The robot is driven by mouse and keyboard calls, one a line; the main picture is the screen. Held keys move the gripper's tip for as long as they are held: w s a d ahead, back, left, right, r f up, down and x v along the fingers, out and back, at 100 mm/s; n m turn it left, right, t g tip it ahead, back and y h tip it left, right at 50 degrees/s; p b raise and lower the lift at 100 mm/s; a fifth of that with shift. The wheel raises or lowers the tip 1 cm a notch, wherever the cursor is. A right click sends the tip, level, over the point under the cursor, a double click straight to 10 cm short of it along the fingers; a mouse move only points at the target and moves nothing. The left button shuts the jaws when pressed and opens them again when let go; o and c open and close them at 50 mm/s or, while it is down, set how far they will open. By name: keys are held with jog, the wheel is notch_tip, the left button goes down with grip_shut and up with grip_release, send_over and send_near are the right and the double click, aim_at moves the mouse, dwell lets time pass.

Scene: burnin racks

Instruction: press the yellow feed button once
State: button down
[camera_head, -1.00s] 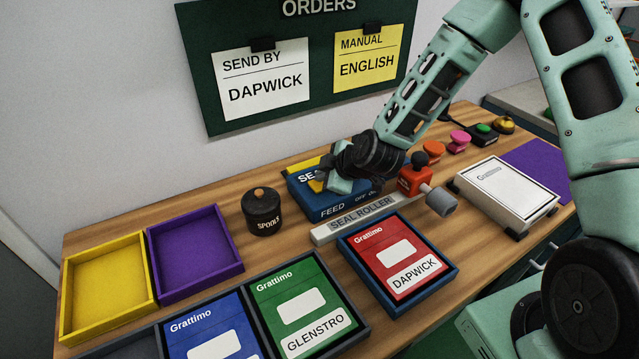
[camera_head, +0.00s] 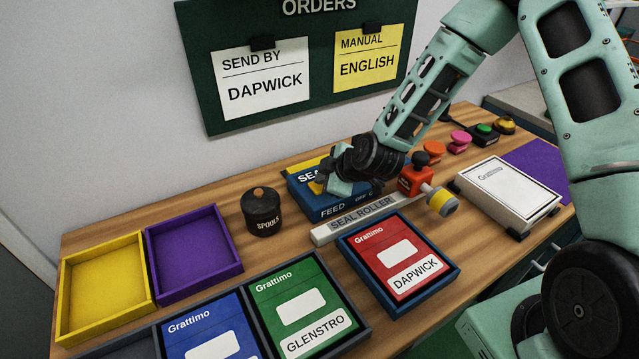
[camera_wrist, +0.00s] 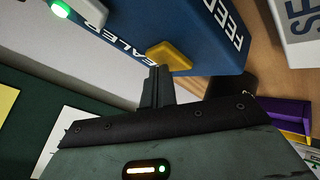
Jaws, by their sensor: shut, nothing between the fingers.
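The blue sealer (camera_head: 312,201) stands at the back of the bench, with "FEED" on its front. The yellow feed button (camera_wrist: 167,57) is on the sealer, beside the "FEED" lettering in the wrist view. In the head view my gripper (camera_head: 335,187) is over the sealer's top and hides much of it. In the wrist view my gripper (camera_wrist: 157,72) is shut and empty, its fingertips right at the button's edge. I cannot tell whether they touch it or whether it is pushed in.
The seal roller bar (camera_head: 330,232) lies in front. A black spools pot (camera_head: 262,212) stands to the left. A red Dapwick case (camera_head: 398,264) sits in a blue tray nearer.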

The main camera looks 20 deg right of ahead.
jog(key=shift+r+p, duration=0.65)
jog(key=shift+r, duration=0.25)
jog(key=shift+r+p, duration=1.75)
jog(key=shift+r, duration=0.8)
jog(key=shift+f, duration=0.1)
jog(key=s+a+r+m+g, duration=0.1)
jog(key=s+a+r+g, duration=0.2)
jog(key=s, duration=0.5)
jog(key=s+a+r+m+g+h, duration=0.1)
jog(key=s+a+r, duration=0.25)
jog(key=s, duration=0.35)
jog(key=s+a+r+m+g, duration=0.1)
jog(key=s+a+r+g, duration=0.25)
jog(key=s, duration=0.45)
jog(key=s+d+r+m+h, duration=0.2)
jog(key=s+d+r+m, duration=0.1)
jog(key=s, duration=0.8)
jog(key=shift+d+r+g, duration=0.15)
jog(key=shift+r+g, duration=0.3)
jog(key=shift+r, duration=0.25)
